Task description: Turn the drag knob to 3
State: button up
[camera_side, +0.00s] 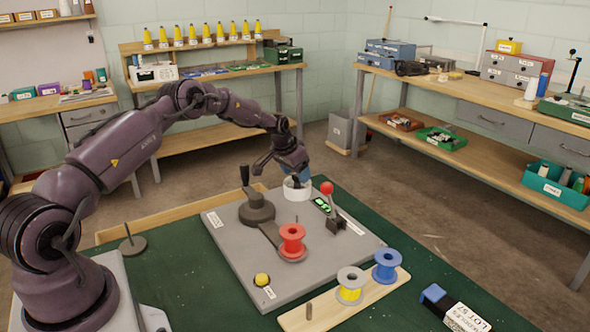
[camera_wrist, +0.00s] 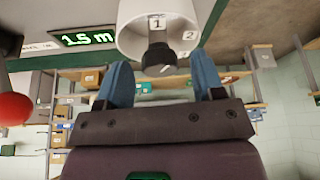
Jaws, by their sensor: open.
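The drag knob (camera_wrist: 158,52) is a small black knob set in a white round housing (camera_wrist: 148,20) with number tags 1 and 2 and a third partly seen. The housing also shows in the side view (camera_side: 297,190) at the back of the grey board. My gripper (camera_wrist: 162,80) is open, its two blue fingers apart on either side of the knob, with nothing visibly held. In the side view my gripper (camera_side: 293,170) hangs just over the housing, and its fingers are largely hidden there. I cannot tell which number the knob points to.
A black crank (camera_side: 257,208), a red spool (camera_side: 292,242) and a yellow ball (camera_side: 262,280) are on the board (camera_side: 225,250). Yellow and blue spools stand on a wooden strip (camera_side: 325,318).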

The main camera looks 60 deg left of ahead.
jog(key=a+v, duration=0.1)
jog(key=v, duration=1.2)
jog(key=shift+d, duration=0.5)
jog(key=shift+w, duration=0.1)
